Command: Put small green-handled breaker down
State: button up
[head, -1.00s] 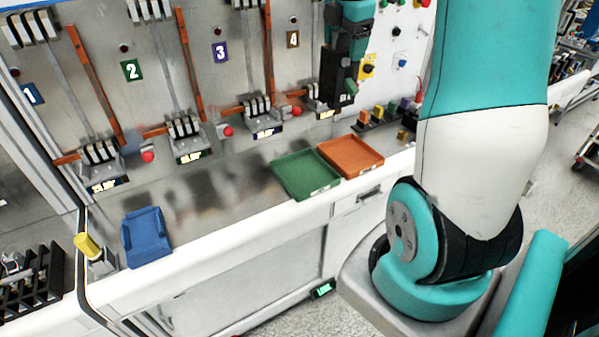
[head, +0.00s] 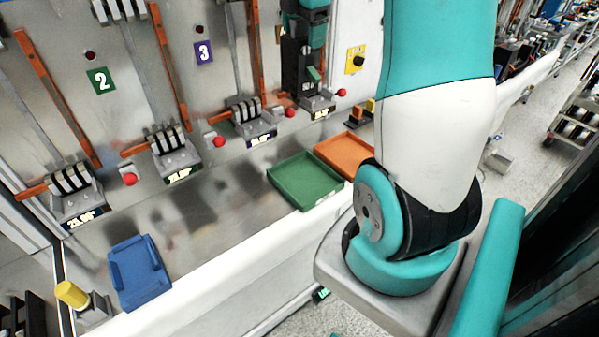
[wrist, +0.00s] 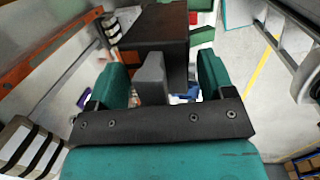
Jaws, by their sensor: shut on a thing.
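My gripper (wrist: 161,72) is shut on a dark block-shaped breaker (wrist: 155,28), with a grey part of it between the teal fingers. A green piece, probably its handle, shows beside it in the wrist view (wrist: 202,36). In the head view the dark breaker (head: 296,66) hangs upright below my teal wrist, in front of the panel and above the bench, clear of the trays. The green tray (head: 330,203) lies on the bench, below the breaker in the picture, and looks empty. My gripper's fingers are hard to make out in the head view.
An orange tray (head: 343,152) touches or nearly touches the green one, partly behind my arm. A blue tray (head: 140,272) lies at the bench's left, near a yellow knob (head: 71,294). Switch units with red knobs line the panel's foot. The bench between the trays is clear.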

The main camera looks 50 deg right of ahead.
aim_at(304, 72)
jog(key=shift+s+f, duration=0.2)
jog(key=shift+f, duration=0.25)
notch_tip(304, 72, down, 8)
jog(key=b, duration=0.8)
jog(key=shift+w+f+b, duration=0.1)
jog(key=shift+f+b, duration=0.1)
jog(key=shift+b, duration=0.1)
notch_tip(304, 72, down, 20)
jog(key=p, duration=0.4)
jog(key=shift+r, duration=0.15)
